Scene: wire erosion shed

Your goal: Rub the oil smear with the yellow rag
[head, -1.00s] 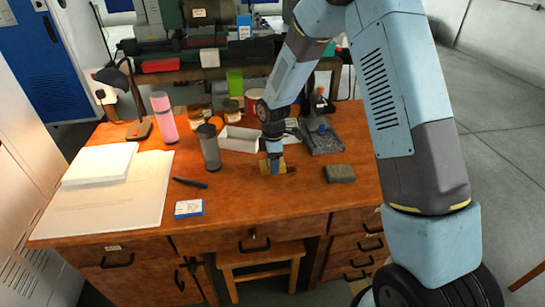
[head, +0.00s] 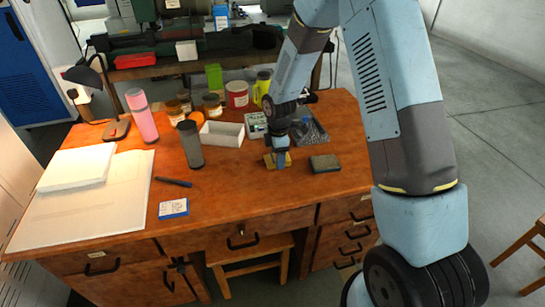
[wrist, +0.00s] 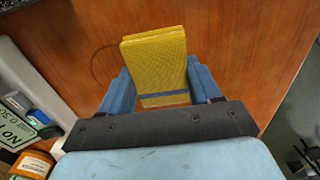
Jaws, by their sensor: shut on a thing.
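The yellow rag (head: 270,161) is a folded pad low over the desk top, in front of the white tray. In the wrist view, the rag (wrist: 153,60) sits between the two blue fingers. My gripper (head: 281,158) is shut on it; the gripper (wrist: 160,88) hides part of the rag's near end. The rag appears to be at the desk surface, but I cannot tell if it touches. The oil smear is not clearly seen now; the rag and gripper cover the spot where a dark patch showed earlier. A faint dark arc shows left of the rag in the wrist view.
A dark grey block (head: 325,163) lies just right of my gripper. The white tray (head: 212,140), a grey bottle (head: 191,146) and several jars stand behind and left. A blue-and-white box (head: 173,208) lies front left. The desk front (head: 250,190) is clear.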

